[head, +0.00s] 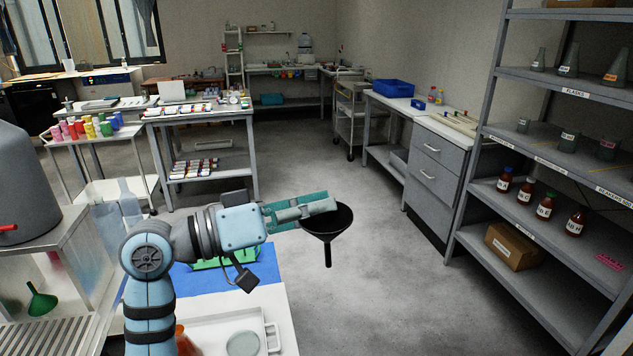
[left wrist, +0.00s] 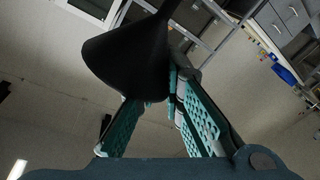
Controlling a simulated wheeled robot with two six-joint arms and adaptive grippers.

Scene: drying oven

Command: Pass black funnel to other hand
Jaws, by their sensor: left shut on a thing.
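The black funnel (head: 328,222) is held in the air by my left gripper (head: 328,203), past the right edge of the white table. Its wide mouth faces up and its spout points down in the head view. The gripper is shut on the funnel's rim, at the side nearest the arm. In the left wrist view the funnel (left wrist: 127,55) sits at the tips of the two green fingers (left wrist: 165,95) and hides part of them. My right gripper is in neither view.
A white table (head: 285,320) below my left arm bears a blue mat (head: 205,279) and a white tray (head: 205,335). A green funnel (head: 40,300) is at the far left. A grey shelf rack (head: 478,150) stands at the right. The floor around the held funnel is clear.

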